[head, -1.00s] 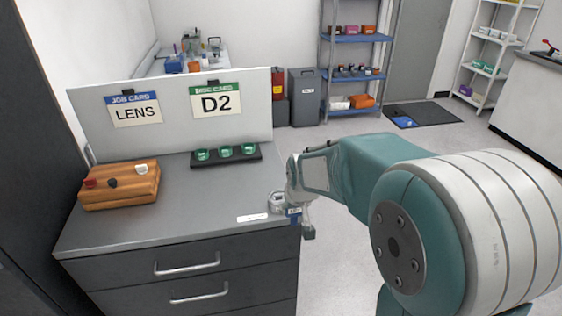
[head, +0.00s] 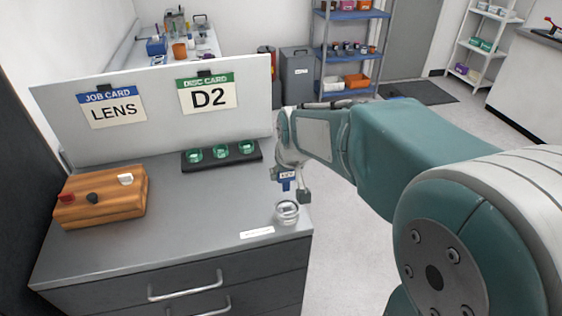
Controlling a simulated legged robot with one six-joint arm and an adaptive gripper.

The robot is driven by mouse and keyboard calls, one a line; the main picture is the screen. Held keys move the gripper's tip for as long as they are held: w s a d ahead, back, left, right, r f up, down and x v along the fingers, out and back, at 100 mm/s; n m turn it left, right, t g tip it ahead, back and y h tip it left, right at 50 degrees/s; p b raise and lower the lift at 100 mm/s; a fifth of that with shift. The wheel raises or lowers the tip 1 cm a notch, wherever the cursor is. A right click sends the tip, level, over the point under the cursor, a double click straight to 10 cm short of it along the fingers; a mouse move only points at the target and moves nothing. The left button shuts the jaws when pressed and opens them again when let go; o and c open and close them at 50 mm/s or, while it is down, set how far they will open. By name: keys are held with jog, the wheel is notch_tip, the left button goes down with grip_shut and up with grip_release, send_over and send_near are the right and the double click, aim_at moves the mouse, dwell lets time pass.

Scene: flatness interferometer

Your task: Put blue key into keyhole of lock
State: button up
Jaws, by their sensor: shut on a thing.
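My gripper (head: 291,190) is at the right edge of the grey bench and shut on a small blue key (head: 287,184). A round, clear or silvery fitting (head: 287,212) sits on the bench's front right corner, just below the key in the picture. It may be the lock, but I cannot make out a keyhole. The key looks apart from it, and I cannot tell its exact height above the bench.
A wooden block (head: 104,203) with red, black and white knobs stands on the left of the bench (head: 195,210). A black tray (head: 222,160) holds three green discs. A white panel (head: 160,130) with LENS and D2 cards stands behind. The bench's middle is clear.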

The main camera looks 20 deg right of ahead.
aim_at(287, 190)
jog(key=shift+s+a+f, duration=0.1)
jog(key=shift+f, duration=0.15)
jog(key=shift+d+f, duration=0.35)
jog(key=shift+f, duration=0.5)
jog(key=shift+a+f, duration=0.2)
jog(key=shift+f, duration=1.85)
jog(key=shift+f, duration=0.3)
jog(key=shift+r, duration=0.35)
jog(key=shift+f, duration=0.2)
jog(key=shift+r, duration=0.2)
jog(key=shift+s+r, duration=0.1)
dwell(0.7)
